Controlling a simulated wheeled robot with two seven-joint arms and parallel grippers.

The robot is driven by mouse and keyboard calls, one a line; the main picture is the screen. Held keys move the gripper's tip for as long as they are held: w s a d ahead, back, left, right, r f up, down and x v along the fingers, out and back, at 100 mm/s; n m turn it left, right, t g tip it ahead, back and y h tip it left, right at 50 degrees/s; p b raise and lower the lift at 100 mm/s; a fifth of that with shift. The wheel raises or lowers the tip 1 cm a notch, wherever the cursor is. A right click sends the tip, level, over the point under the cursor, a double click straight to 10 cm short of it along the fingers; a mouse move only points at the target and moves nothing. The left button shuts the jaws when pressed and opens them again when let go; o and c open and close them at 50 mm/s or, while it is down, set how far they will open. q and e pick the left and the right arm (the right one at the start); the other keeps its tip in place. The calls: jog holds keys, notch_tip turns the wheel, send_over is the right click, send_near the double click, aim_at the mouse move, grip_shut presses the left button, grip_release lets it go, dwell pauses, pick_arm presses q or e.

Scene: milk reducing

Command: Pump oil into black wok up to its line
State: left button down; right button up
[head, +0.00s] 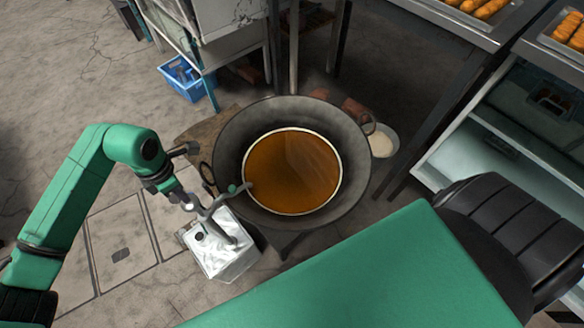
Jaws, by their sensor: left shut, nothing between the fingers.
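The black wok (354,170) stands in the middle, with brown oil (290,172) in it. A pale line (337,150) rings the wok's inner wall, and the oil's surface appears to reach close to it all around. A silver oil tin (208,262) stands on the floor at the wok's lower left. A grey pump (222,232) rises from its top, with its curved spout (238,189) reaching over the wok's left rim. My left gripper (188,204) is shut and empty at the pump's upper left; whether it touches the pump I cannot tell. My right gripper is out of view.
A blue basket (186,77) lies under a rack at upper left. A pale bowl (382,141) sits right of the wok. Metal counters with trays of fried food (487,8) stand at upper right. Tiled floor (120,240) at left is clear.

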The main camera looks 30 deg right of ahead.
pick_arm(q)
jog(key=shift+f+b, duration=3.65)
jog(key=shift+f, duration=0.65)
notch_tip(320, 180, up, 9)
jog(key=p, duration=0.5)
jog(key=shift+p, duration=0.4)
jog(key=shift+f, duration=0.15)
jog(key=shift+f+b, duration=4)
jog(key=shift+f, duration=0.35)
jog(key=shift+r+p, duration=2.85)
jog(key=shift+r, duration=1.7)
jog(key=shift+f, duration=0.2)
